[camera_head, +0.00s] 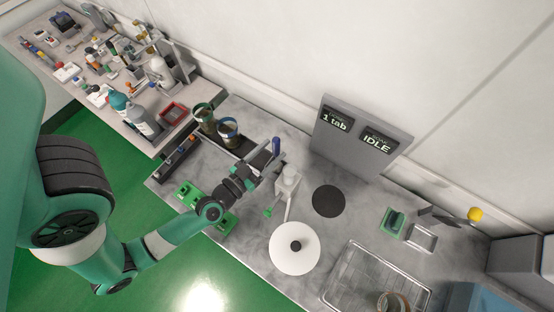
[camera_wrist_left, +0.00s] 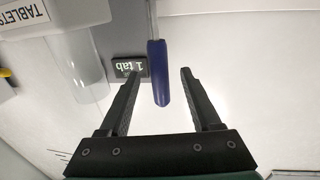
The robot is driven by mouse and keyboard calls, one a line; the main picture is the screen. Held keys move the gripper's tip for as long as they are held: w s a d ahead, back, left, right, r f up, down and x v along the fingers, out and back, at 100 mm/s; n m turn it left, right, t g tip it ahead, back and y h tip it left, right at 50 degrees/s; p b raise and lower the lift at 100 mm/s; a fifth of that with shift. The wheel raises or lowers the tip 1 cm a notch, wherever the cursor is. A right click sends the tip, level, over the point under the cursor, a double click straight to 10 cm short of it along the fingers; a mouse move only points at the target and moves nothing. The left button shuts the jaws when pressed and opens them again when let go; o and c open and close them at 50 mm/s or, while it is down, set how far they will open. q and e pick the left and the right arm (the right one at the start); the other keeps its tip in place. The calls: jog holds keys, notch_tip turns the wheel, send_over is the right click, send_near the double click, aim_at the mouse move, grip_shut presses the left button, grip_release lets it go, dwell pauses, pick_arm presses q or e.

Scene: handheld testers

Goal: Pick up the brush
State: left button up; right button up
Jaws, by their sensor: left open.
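A blue handle (camera_head: 276,147), which looks like the brush, stands up near the end of my left gripper (camera_head: 266,160) in the head view. In the left wrist view the blue handle (camera_wrist_left: 158,72) is joined to a thin grey shaft and lies between the lines of the two black fingers. My left gripper (camera_wrist_left: 156,75) is open, with clear gaps on both sides of the handle. I cannot tell how far the handle reaches in between the fingers. Bristles are not visible. My right gripper is not in view.
A grey display panel (camera_head: 350,143) stands behind. A white dispenser (camera_head: 288,183) is close beside the gripper. A white round lid (camera_head: 297,248), a dark disc (camera_head: 328,201) and a wire-rimmed tray (camera_head: 375,274) occupy the counter. Two jars (camera_head: 228,132) stand at the left.

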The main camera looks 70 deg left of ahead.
pick_arm(q)
jog(key=x, duration=0.5)
jog(key=shift+w+a+f, duration=0.2)
jog(key=shift+w, duration=0.15)
grip_shut()
dwell(1.2)
